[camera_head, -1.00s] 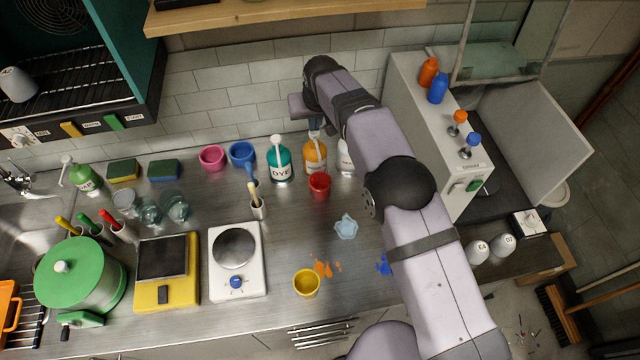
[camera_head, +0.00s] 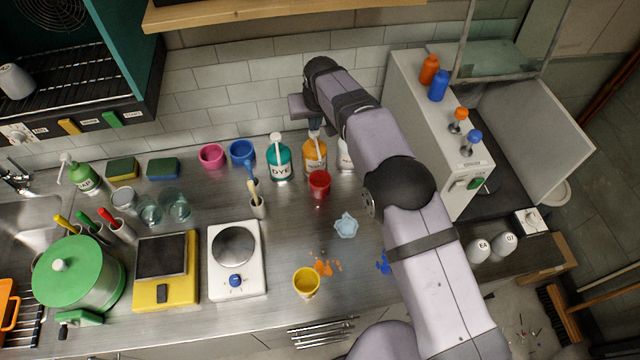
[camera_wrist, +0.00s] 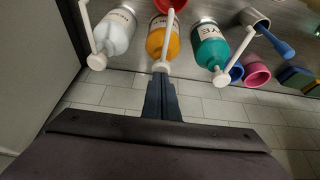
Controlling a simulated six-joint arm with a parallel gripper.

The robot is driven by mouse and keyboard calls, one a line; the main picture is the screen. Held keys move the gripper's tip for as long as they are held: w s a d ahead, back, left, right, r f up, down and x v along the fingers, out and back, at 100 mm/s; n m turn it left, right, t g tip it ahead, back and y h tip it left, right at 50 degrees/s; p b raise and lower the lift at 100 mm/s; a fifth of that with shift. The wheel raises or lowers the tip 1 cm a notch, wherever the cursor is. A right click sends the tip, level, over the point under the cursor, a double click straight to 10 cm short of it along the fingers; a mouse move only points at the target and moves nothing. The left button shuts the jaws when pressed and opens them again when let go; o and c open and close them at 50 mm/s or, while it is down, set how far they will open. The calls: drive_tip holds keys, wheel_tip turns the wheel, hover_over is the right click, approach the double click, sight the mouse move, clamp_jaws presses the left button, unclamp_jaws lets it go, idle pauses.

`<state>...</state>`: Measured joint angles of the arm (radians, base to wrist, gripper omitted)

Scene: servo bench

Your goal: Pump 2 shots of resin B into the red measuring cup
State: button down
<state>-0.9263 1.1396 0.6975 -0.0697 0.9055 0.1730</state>
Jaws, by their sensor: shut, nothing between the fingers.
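An orange pump bottle (camera_head: 316,156) with a white pump top stands at the back of the bench; its label is too small to read for certain. The red measuring cup (camera_head: 319,187) stands upright just in front of it, under the spout side. The cup's rim also shows at the top of the wrist view (camera_wrist: 172,4). My gripper (camera_wrist: 160,76) is shut and empty, with its tips at the white pump head (camera_wrist: 161,66) of the orange bottle. I cannot tell whether they touch. My arm hides part of the white pump bottle (camera_wrist: 118,32) beside it.
A teal bottle labelled DYE (camera_head: 279,163) stands close to the left of the orange one. Blue (camera_head: 242,153) and pink (camera_head: 212,157) cups stand further left.

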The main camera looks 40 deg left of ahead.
drive_tip(key=shift+s+d+f, duration=0.1)
drive_tip(key=shift+d+f, duration=0.05)
drive_tip(key=shift+f, duration=0.6)
drive_tip(key=shift+r+p, duration=0.6)
drive_tip(key=shift+r, duration=0.75)
drive_tip(key=shift+r+p, duration=0.45)
drive_tip(key=shift+r, duration=2.45)
